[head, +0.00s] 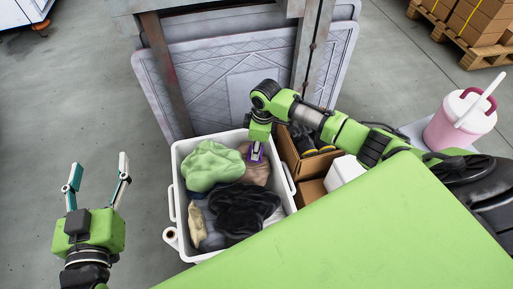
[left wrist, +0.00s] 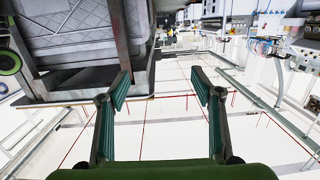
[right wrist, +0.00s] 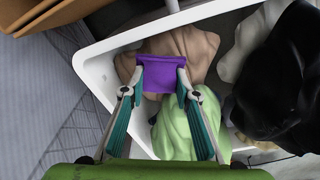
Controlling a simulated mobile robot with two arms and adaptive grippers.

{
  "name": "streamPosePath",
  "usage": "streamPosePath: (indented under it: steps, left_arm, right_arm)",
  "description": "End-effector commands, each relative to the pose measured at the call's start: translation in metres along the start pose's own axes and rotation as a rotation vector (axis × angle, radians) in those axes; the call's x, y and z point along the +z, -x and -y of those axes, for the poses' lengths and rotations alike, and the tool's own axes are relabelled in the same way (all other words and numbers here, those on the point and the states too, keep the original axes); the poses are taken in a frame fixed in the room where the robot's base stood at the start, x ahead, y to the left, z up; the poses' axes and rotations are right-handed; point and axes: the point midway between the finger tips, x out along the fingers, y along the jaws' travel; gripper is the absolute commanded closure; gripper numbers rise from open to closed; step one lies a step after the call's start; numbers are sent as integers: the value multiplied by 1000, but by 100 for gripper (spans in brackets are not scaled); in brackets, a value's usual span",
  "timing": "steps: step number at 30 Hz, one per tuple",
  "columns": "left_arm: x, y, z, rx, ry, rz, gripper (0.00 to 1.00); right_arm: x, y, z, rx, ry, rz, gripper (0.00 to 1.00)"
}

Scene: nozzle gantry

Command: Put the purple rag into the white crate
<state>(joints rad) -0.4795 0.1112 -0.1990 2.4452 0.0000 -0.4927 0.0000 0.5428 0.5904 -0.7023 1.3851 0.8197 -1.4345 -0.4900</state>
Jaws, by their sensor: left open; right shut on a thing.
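The white crate (head: 177,180) stands in the middle of the head view, filled with crumpled cloths. The purple rag (right wrist: 163,73) is between the fingertips of my right gripper (right wrist: 160,85), which is shut on it. In the right wrist view the rag is over a tan cloth inside the crate's rim (right wrist: 95,75). In the head view only a small purple patch (head: 257,154) shows below my right arm. Whether the rag touches the cloths under it I cannot tell. My left gripper (head: 98,170) is open and empty, left of the crate and apart from it.
In the crate lie a green cloth (head: 210,165), a black cloth (head: 240,209) and other cloths. A cardboard box (head: 308,168) with dark items and a white box (head: 345,170) stand to its right. A grey panelled structure (head: 210,75) rises behind. Floor at left is clear.

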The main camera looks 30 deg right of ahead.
Motion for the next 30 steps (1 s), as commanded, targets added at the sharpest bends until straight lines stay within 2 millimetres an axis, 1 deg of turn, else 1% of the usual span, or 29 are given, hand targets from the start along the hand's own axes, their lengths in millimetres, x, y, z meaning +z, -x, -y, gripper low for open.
streamPosePath:
  steps: [6,7,9,18,22,23,26,30]
  left_arm:
    - [1,0,0,0,0,5,40]
    - [1,0,0,0,0,7,40]
    - [2,0,0,-1,0,8,40]
    - [2,0,0,-1,0,8,40]
    - [0,0,0,-1,0,7,40]
    - [3,1,1,-2,0,23,40]
    - [21,4,3,-7,-1,105,40]
    - [51,14,7,-15,-2,249,40]
  right_arm:
    - [0,-2,0,-1,0,0,89]
    - [0,-3,0,-1,0,0,69]
    - [0,-2,0,-1,0,0,55]
    - [0,-2,0,-1,0,0,55]
    - [0,3,0,0,0,0,55]
    - [0,5,0,0,0,0,55]
    - [0,14,0,0,1,0,55]
    - [-1,30,0,0,1,-1,55]
